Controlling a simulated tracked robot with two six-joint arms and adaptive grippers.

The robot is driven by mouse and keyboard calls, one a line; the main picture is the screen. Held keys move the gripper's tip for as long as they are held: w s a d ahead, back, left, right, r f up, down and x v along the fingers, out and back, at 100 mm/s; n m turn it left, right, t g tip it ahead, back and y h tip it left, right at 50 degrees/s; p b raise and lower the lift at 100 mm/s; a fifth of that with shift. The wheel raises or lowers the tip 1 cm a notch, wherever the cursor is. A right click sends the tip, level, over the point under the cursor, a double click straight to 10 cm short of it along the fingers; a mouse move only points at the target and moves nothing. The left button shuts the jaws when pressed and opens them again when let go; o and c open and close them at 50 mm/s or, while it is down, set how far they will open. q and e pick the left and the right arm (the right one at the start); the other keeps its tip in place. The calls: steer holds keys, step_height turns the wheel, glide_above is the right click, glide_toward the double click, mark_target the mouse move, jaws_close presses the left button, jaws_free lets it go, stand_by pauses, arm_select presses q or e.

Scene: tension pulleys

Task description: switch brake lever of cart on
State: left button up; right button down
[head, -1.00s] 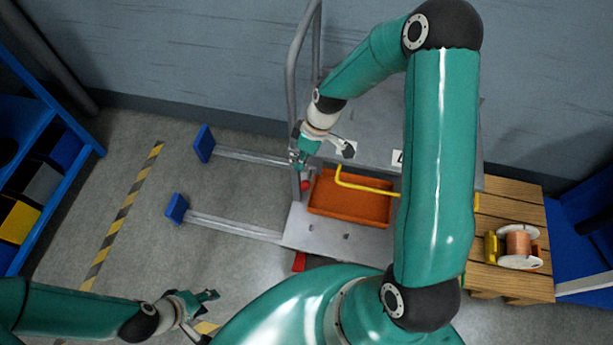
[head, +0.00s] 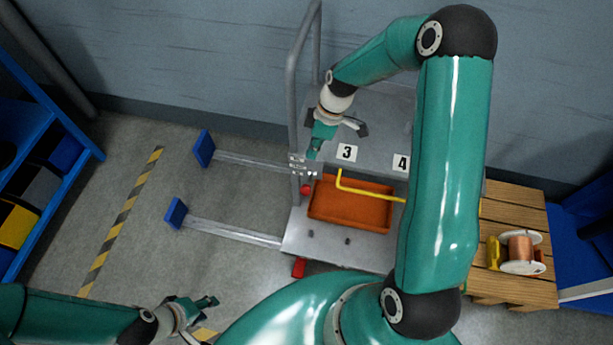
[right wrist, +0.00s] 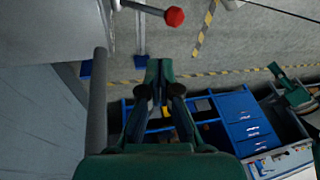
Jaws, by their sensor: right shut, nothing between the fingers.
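The cart (head: 300,242) is a grey platform with a tall tubular handle (head: 293,90) at its left end. A red knob (head: 306,189), apparently of the brake lever, sits low by the handle. In the right wrist view the red knob (right wrist: 174,16) is at the top, on a thin metal rod. My right gripper (head: 312,154) is shut and empty, above and apart from the knob; its closed fingers (right wrist: 160,90) show in the wrist view. My left gripper (head: 207,301) hangs low at the left, far from the cart; its jaw opening is unclear.
An orange tray (head: 350,216) and a yellow bent bar (head: 370,191) are on the cart. Another red part (head: 298,267) is at its front edge. Rails with blue end plates (head: 175,212) run left. A wooden pallet (head: 512,210) with a copper spool (head: 520,246) stands right.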

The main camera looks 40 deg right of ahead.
mark_target(305, 186)
steer(key=x, duration=0.3)
steer(key=s+x, duration=0.1)
steer(key=x, duration=0.2)
steer(key=p+x, duration=0.1)
steer(key=x, duration=0.1)
steer(key=shift+s+a+f, duration=0.2)
steer(key=shift+s+f, duration=0.1)
steer(key=shift+f, duration=0.1)
steer(key=shift+s+a+f, duration=0.15)
steer(key=shift+f, duration=0.3)
steer(key=shift+f, duration=0.1)
steer(key=shift+s+a+f+b, duration=0.4)
steer(key=shift+f+b, duration=0.1)
steer(key=shift+b, duration=0.45)
steer(key=s+a+f+b, duration=0.2)
steer(key=a+f+b, duration=0.1)
steer(key=f+b, duration=0.8)
steer(key=shift+s+b, duration=0.35)
steer(key=shift+b, duration=1.2)
steer(key=shift+a, duration=0.1)
steer(key=shift+r, duration=0.1)
